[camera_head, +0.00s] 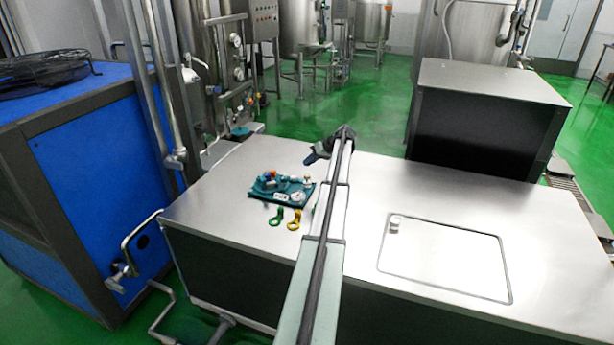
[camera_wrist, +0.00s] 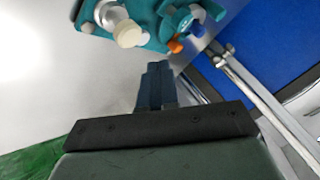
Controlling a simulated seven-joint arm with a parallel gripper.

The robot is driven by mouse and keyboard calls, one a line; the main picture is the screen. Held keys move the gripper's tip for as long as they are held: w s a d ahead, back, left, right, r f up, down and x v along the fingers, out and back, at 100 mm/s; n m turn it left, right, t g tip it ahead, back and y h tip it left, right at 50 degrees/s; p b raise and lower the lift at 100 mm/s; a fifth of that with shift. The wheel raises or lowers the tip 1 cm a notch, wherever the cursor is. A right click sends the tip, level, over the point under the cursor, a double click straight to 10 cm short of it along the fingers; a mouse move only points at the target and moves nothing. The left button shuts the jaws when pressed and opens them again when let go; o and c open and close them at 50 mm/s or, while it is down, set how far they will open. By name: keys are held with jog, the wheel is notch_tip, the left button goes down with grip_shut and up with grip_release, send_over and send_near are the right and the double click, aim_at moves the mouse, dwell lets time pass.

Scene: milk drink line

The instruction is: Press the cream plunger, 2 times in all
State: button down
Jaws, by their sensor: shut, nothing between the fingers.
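The cream plunger (camera_head: 307,180) stands on a teal board (camera_head: 266,191) on the steel bench. In the wrist view the plunger (camera_wrist: 129,34) shows as a round cream cap on a paler stem, near the top left of the picture. My gripper (camera_wrist: 157,72) is shut and empty, its dark blue fingers together. In the wrist view its tips lie below and right of the cap, apart from it in the picture. In the head view my gripper (camera_head: 312,157) is behind the board, up and right of the plunger. Its height above the bench is hard to tell.
The board also carries a teal valve with orange and blue ends (camera_wrist: 186,32) and smaller white parts. A green ring tag (camera_head: 276,216) and a yellow ring tag (camera_head: 295,219) lie before it. The bench's right side is clear.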

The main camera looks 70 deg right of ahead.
jog(key=shift+r, duration=1.3)
